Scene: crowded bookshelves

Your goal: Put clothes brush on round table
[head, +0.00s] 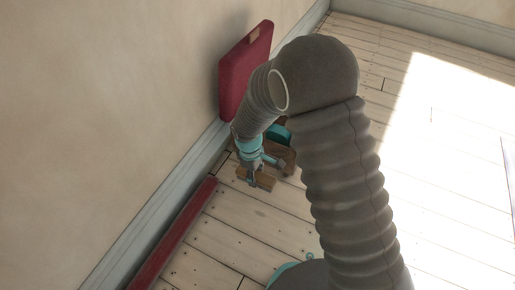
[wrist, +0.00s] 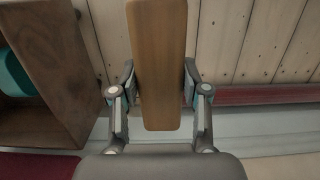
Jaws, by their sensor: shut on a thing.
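The clothes brush (wrist: 158,65), a long brown wooden block, is between the two fingers of my gripper (wrist: 158,88) in the wrist view, pointing away from the palm. My gripper is shut on it. In the head view my gripper (head: 253,172) is low by the wall, with the brush (head: 264,181) at its tips above the plank floor. I cannot tell how far the brush is from the floor. Its bristles are not seen. No round table can be made out in either view.
A dark wooden box (wrist: 62,75) with a teal thing (wrist: 14,75) in it is close to my gripper. A red panel (head: 245,68) leans against the wall. A long red strip (head: 178,238) lies along the skirting.

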